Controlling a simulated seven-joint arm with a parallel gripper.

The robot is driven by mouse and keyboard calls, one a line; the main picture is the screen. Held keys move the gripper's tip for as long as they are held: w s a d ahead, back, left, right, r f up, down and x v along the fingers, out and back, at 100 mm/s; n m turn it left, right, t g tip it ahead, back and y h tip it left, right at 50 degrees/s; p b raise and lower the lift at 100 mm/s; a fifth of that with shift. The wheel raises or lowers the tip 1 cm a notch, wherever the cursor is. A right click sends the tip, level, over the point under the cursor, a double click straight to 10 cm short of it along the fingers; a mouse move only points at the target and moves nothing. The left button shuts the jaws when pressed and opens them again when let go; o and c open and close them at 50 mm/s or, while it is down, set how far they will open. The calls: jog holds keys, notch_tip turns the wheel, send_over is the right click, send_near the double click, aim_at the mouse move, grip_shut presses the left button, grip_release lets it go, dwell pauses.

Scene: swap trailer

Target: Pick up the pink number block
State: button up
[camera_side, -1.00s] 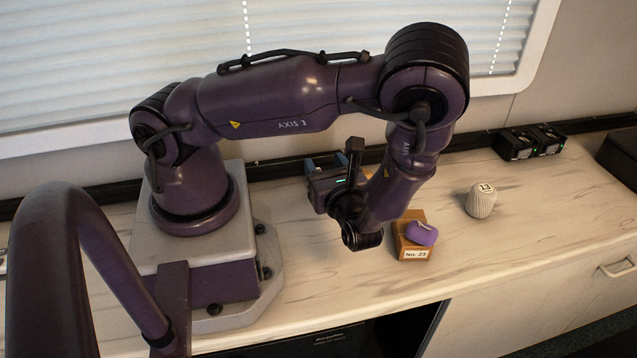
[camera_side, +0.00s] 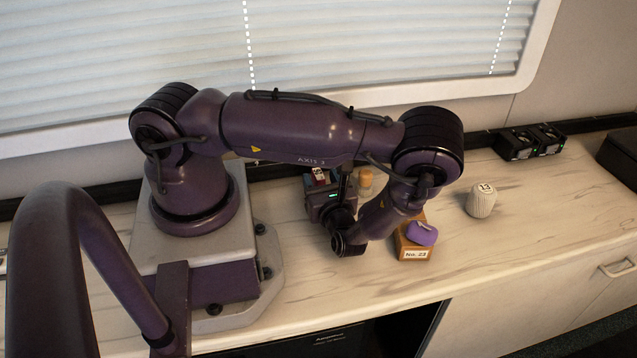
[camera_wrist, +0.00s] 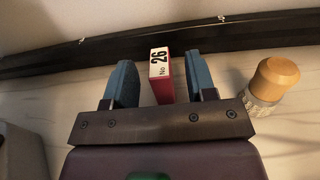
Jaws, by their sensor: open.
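The pink number block (camera_wrist: 161,85) shows in the wrist view with a white label reading "No 26". It stands upright on the counter between the two blue fingers of my gripper (camera_wrist: 161,84), with a gap on each side. The gripper is open. In the side view, the block's labelled top (camera_side: 319,175) shows just beyond my gripper (camera_side: 318,186). Its lower part is hidden there behind the gripper.
A wooden-topped jar (camera_wrist: 270,82) stands close to the right finger. In the side view, a wooden "No. 23" stand (camera_side: 414,252) holds a purple item (camera_side: 421,233). A ribbed white "13" piece (camera_side: 481,202) stands further right. A dark rail runs along the wall.

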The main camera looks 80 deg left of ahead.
jog(key=shift+a, duration=1.35)
grip_shut()
